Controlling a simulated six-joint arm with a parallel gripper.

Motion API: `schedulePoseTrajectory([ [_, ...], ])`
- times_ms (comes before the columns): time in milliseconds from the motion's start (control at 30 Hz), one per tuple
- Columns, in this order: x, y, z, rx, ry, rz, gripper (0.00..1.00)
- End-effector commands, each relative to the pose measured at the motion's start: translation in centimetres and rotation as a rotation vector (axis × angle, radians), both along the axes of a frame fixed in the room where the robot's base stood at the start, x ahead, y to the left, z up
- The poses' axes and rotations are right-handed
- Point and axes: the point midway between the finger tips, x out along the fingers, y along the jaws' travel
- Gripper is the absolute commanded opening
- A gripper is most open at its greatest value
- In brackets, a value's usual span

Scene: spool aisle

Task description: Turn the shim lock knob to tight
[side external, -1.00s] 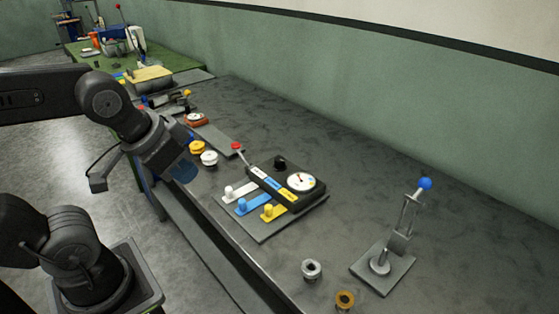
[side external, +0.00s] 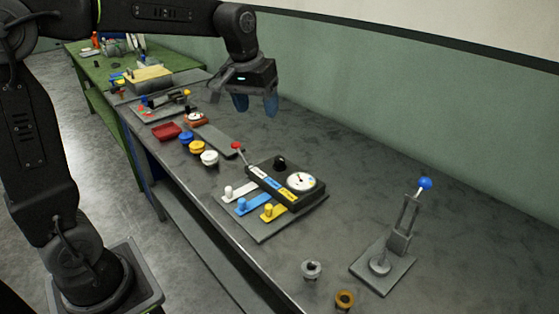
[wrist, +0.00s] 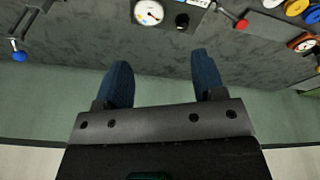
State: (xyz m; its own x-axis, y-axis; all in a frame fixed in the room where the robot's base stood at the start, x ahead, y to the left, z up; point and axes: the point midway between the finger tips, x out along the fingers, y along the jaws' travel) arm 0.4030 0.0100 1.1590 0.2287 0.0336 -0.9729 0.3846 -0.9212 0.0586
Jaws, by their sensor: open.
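A black knob (side external: 280,162) stands on the dark gauge box (side external: 262,180), beside its white dial (side external: 301,181). It looks like the shim lock knob, but I cannot read a label or its setting. The knob (wrist: 182,20) also shows at the top of the wrist view, right of the dial (wrist: 148,12). My gripper (side external: 256,106) is open and empty, with blue fingers. It hangs above the bench, beyond the box towards the wall, apart from the knob. In the wrist view my gripper (wrist: 162,62) has nothing between its fingers.
A red-tipped lever (side external: 236,146) rises at the box's left end. White, blue and yellow tabs (side external: 248,205) lie in front. A blue-knobbed clamp (side external: 402,235) stands to the right. Spools (side external: 209,158) and a red tray (side external: 166,132) are left. The bench behind the box is clear.

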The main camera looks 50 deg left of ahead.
Motion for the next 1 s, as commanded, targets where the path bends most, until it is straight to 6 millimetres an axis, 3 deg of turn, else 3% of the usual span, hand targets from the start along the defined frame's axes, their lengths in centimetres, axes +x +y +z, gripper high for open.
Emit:
schedulePoseTrajectory([
  [33,2.2,1.0,-1.0,-0.010,0.029,0.039,0.63],
  [200,8.0,4.2,-4.3,-0.038,0.108,0.165,0.63],
  [400,12.7,7.7,-9.2,-0.063,0.184,0.291,0.63],
  [600,14.5,9.4,-12.0,-0.074,0.219,0.354,0.63],
  [767,14.7,9.6,-13.1,-0.075,0.225,0.362,0.63],
  [1000,14.6,9.5,-17.3,-0.075,0.227,0.361,0.63],
])
